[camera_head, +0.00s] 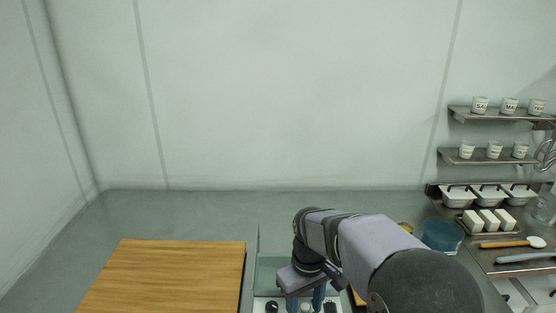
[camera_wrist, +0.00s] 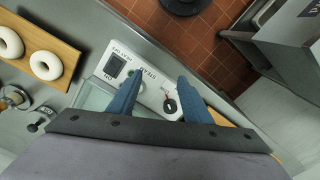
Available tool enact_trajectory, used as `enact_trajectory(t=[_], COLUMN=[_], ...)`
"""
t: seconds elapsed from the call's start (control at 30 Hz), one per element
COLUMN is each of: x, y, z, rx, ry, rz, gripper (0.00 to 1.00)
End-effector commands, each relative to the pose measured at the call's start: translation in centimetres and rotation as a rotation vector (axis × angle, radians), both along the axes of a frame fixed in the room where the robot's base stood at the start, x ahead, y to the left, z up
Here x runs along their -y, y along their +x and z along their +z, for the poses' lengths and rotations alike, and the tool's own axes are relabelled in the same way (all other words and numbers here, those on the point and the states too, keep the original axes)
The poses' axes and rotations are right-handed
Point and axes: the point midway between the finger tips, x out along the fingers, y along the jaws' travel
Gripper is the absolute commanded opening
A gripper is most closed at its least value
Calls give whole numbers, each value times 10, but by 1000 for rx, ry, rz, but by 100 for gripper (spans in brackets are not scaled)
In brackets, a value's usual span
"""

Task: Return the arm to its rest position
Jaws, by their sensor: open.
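My gripper (camera_head: 306,298) hangs from my arm at the bottom middle of the head view, in front of the white control panel (camera_head: 261,308). Its blue fingers also show in the wrist view (camera_wrist: 161,80), spread apart with nothing between them. They sit over the control panel (camera_wrist: 146,62), which has a dark switch and a black knob. I cannot tell whether the fingertips touch the panel. My arm hides part of the counter behind it.
A wooden board (camera_head: 170,275) lies at the left. Two pale bagels (camera_wrist: 46,65) rest on a wooden surface (camera_wrist: 64,48) in the wrist view. At the right are a blue container (camera_head: 441,236), white blocks (camera_head: 489,221), lidded containers (camera_head: 487,196) and shelves with cups (camera_head: 495,151).

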Motion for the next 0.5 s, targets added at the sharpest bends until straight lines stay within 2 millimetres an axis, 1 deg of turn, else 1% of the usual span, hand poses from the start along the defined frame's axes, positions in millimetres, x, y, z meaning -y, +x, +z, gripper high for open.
enact_trajectory(t=[0.03, 0.2, 0.3, 0.4, 0.5], x=[15, 52, 67, 76, 82], y=[-17, -73, -104, -130, -148], z=[-1, -15, -24, -32, -38], rx=[0, 1, 1, 0, 0], ry=[0, 0, 0, 0, 0], rz=[-58, -246, -338, -412, -463], gripper=[45, 45, 45, 45, 45])
